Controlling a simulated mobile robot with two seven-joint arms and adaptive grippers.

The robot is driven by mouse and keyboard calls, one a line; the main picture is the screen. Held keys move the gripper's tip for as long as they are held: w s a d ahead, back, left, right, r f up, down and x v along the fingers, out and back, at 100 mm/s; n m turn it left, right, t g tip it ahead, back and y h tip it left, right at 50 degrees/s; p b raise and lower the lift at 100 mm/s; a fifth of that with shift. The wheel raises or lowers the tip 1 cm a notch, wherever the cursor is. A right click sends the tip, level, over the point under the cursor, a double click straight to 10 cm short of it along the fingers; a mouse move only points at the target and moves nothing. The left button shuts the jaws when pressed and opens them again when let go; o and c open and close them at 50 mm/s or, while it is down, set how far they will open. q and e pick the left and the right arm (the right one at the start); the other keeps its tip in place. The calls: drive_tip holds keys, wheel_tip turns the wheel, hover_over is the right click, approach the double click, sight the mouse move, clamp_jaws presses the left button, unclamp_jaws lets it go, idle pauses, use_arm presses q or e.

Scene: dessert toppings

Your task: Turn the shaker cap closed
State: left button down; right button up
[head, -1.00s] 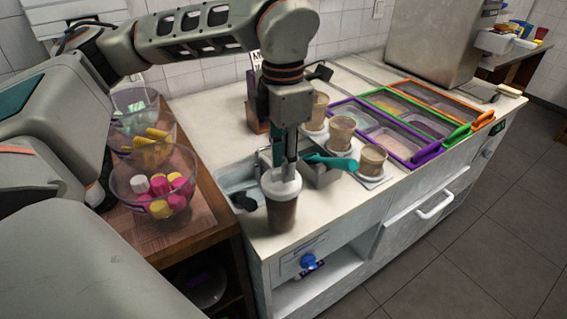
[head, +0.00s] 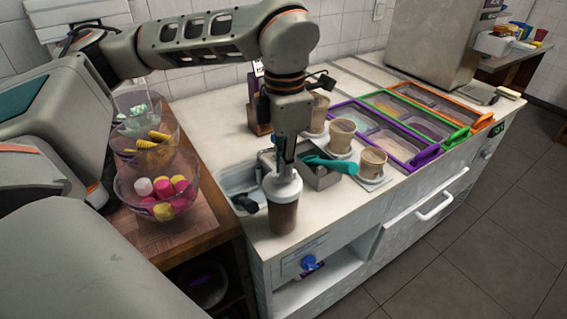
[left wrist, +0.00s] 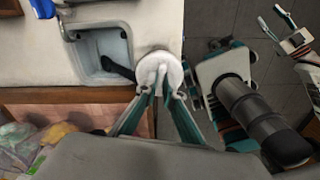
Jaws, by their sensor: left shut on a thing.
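The shaker (head: 283,217), with a brown body, stands upright near the front left corner of the white counter. Its white cap (head: 283,189) sits on top, and the cap also shows in the left wrist view (left wrist: 149,66). My left gripper (head: 286,168) points down from above, shut on the raised middle of the cap. Its teal fingers meet there in the left wrist view (left wrist: 160,84). My right gripper (left wrist: 281,27) shows only in the left wrist view, off to the right over the floor, with its fingers apart and empty.
A sink basin (head: 236,178) with a dark-handled tool lies left of the shaker. A metal holder (head: 322,178) with a teal-handled scoop and several small cups stand behind right. Topping trays with purple (head: 427,155), green and orange frames lie further right. Bowls (head: 122,190) stand on the wooden side table.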

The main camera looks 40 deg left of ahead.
use_arm(q)
drive_tip(key=c, duration=2.2)
unclamp_jaws()
drive_tip(key=shift+o, duration=0.2)
wheel_tip(320, 180, up, 12)
drive_tip(key=shift+f, duration=0.1)
